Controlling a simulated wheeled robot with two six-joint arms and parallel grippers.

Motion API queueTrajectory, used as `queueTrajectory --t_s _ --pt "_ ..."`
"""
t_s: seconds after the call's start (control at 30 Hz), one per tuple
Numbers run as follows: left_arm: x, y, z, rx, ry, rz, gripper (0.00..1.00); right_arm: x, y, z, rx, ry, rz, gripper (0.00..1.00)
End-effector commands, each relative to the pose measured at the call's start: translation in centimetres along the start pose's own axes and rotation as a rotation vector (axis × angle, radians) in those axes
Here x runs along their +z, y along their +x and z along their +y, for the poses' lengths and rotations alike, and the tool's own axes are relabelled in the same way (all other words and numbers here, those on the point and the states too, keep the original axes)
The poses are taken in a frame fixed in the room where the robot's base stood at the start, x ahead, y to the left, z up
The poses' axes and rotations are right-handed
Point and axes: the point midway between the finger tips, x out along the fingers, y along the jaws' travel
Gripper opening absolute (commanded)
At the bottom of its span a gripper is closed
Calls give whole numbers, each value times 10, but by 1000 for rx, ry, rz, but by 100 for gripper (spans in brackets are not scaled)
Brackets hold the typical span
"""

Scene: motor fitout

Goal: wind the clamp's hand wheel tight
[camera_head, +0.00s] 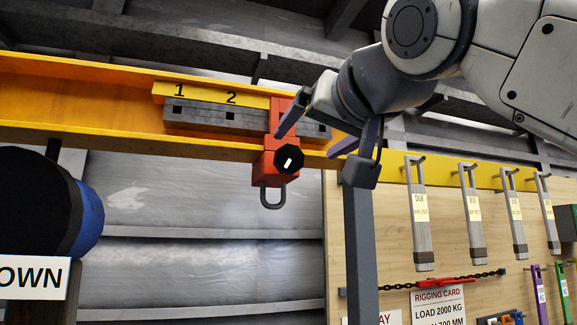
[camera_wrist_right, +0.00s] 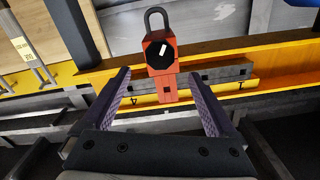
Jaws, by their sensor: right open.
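The red-orange clamp (camera_head: 268,172) sits on the yellow beam, with a grey shackle loop hanging below it. Its black hand wheel (camera_head: 289,160) has a white mark and faces me. The clamp also shows in the right wrist view (camera_wrist_right: 167,86), upside down, with the hand wheel (camera_wrist_right: 160,58) just beyond and between the finger tips. My right gripper (camera_head: 312,142) is open and empty, its fingers spread to the right of and in front of the clamp. It also shows in the wrist view (camera_wrist_right: 160,95). I see no contact with the wheel. My left gripper is out of view.
A dark post (camera_head: 358,245) stands below my right gripper. Tagged grey slings (camera_head: 420,225) hang on a wooden board at right. A dark blue-rimmed round thing (camera_head: 90,220) is at left.

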Motion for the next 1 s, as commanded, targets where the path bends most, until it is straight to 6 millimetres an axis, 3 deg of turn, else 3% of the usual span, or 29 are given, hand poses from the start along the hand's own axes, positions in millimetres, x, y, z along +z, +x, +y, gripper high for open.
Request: queueTrajectory --t_s 0.53,0.7,0.97,1.0 --pt "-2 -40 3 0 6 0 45 -2 88 0 3 0 -3 93" --pt "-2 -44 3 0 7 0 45 -1 100 1 2 0 -1 93" --pt "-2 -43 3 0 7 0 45 0 101 1 1 1 0 93" --pt "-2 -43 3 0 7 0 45 0 101 1 1 1 0 89"
